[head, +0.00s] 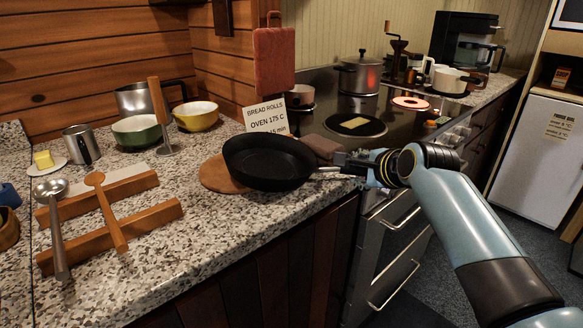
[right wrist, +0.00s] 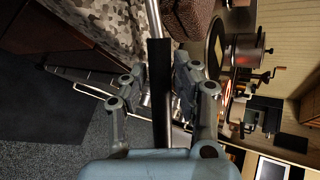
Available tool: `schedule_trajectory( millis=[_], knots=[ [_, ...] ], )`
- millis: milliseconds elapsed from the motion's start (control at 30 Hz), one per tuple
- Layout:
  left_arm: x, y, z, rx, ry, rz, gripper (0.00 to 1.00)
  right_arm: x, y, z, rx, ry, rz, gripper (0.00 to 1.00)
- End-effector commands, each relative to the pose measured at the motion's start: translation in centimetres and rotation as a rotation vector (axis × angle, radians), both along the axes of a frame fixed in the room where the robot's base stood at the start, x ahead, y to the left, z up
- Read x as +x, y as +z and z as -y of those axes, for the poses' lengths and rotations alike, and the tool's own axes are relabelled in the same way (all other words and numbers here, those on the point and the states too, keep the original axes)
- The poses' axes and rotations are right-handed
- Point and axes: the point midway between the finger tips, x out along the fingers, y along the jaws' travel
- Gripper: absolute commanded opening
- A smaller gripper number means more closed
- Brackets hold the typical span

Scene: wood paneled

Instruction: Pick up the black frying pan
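The black frying pan (head: 268,162) is over a round wooden board (head: 214,175) near the counter's front edge. Its handle points right toward my right arm. My right gripper (head: 348,165) is at the handle. In the right wrist view, the black handle (right wrist: 160,85) lies between the two fingers of my right gripper (right wrist: 160,82). The fingers stand apart, with a small gap visible on each side of the handle. In the head view the arm and gripper hide much of the handle. My left gripper is not in view.
A recipe card (head: 266,117) stands behind the pan, with a brown folded cloth (head: 322,147) to its right. A green bowl (head: 137,130), a yellow bowl (head: 196,115) and a wooden rack (head: 110,237) with utensils are on the left. The stove (head: 385,120) is behind my gripper.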

Motion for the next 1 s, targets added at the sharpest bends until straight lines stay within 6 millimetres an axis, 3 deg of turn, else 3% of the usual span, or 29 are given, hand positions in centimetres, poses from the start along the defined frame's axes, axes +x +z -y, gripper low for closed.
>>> schedule_trajectory(
  millis=[33,200,733,1000],
  knots=[
    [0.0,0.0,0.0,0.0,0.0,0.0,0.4,0.0,0.0,0.0,0.0,0.0,0.0,0.21],
    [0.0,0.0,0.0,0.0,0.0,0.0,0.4,0.0,0.0,0.0,0.0,0.0,-0.001,0.0],
    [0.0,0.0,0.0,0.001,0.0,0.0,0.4,0.0,0.3,0.0,0.002,0.0,0.002,0.0],
    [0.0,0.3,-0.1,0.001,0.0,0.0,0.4,0.1,3.1,-0.1,0.002,0.001,0.007,0.0]
  ],
)
